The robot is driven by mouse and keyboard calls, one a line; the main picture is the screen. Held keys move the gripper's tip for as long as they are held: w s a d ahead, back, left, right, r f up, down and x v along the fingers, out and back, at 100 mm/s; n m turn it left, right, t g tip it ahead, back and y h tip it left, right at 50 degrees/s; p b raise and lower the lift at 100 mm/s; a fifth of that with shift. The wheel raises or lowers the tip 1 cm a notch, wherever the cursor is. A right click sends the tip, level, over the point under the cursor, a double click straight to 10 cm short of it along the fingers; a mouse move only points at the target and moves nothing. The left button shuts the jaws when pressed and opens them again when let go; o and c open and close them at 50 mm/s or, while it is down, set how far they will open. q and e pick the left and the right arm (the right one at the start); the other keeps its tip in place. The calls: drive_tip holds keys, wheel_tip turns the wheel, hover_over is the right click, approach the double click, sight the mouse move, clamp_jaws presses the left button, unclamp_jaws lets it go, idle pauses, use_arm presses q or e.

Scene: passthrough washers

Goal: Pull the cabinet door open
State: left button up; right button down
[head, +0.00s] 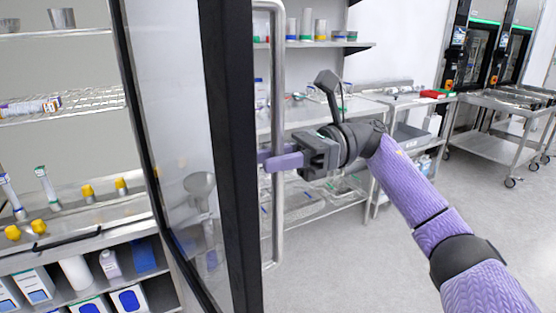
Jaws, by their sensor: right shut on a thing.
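The cabinet door (180,120) is a glass pane in a black frame, standing angled out from the shelves at left. A long vertical metal handle (277,215) runs along its outer side. My right gripper (275,159) comes from the right, with its purple fingers at the middle of the handle, shut on it. The fingertips are partly hidden by the handle and the door's edge. My left gripper is not in view.
Inside the cabinet, wire shelves hold cups, tubes and yellow-capped items (88,192). Behind my right arm stand a shelf rack (310,45) and steel tables (490,103). Grey floor (400,270) is clear at lower right.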

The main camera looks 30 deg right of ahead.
idle(0.3)
drive_tip(key=c, duration=0.6)
unclamp_jaws()
drive_tip(key=shift+o, duration=0.2)
drive_tip(key=s+d, duration=0.1)
drive_tip(key=d, duration=0.9)
drive_tip(key=shift+s, duration=0.2)
drive_tip(key=shift+a, duration=0.1)
